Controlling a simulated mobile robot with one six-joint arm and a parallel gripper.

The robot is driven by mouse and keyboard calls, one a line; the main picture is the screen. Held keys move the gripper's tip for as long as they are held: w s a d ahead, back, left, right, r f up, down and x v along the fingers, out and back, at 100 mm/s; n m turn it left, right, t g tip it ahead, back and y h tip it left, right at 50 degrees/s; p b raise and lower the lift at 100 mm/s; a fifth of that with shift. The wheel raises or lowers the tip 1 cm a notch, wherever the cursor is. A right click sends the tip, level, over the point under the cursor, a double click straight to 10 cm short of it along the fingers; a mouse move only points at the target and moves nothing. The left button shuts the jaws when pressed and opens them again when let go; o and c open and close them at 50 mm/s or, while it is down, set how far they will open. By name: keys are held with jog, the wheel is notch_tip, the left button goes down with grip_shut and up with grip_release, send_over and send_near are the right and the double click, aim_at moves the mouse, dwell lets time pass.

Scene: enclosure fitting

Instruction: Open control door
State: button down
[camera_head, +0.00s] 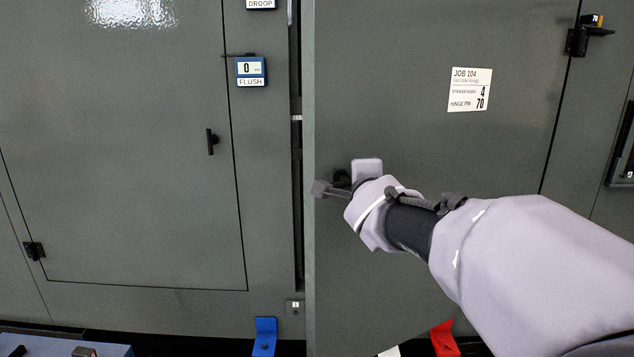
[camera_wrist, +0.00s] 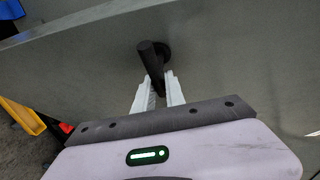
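A large grey-green door panel (camera_head: 430,60) with a paper label (camera_head: 469,89) reading JOB 104 fills the right of the head view. Its left edge stands proud of the enclosure beside a dark gap, so it looks ajar. A dark handle (camera_head: 341,179) sits near that edge, partly hidden by my gripper (camera_head: 346,180). In the wrist view the handle (camera_wrist: 151,58) is a black bar on a round base. Its lower end lies between the two pale fingers of my gripper (camera_wrist: 159,86), which appear closed against it. No view shows a label reading "control".
A second door (camera_head: 120,150) at left is closed, with its own handle (camera_head: 212,141). A FLUSH gauge (camera_head: 251,71) is beside it. A blue bracket (camera_head: 265,336) and a red bracket (camera_head: 444,339) are low down. A yellow bin edge (camera_wrist: 22,116) shows at lower left.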

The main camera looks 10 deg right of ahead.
jog(key=c, duration=1.4)
grip_release()
jog(key=shift+r, duration=0.1)
jog(key=shift+s, duration=0.1)
jog(key=p+v, duration=0.6)
jog(key=v, duration=1.1)
jog(key=shift+s+p, duration=0.2)
jog(key=shift+p, duration=0.2)
jog(key=shift+c, duration=0.3)
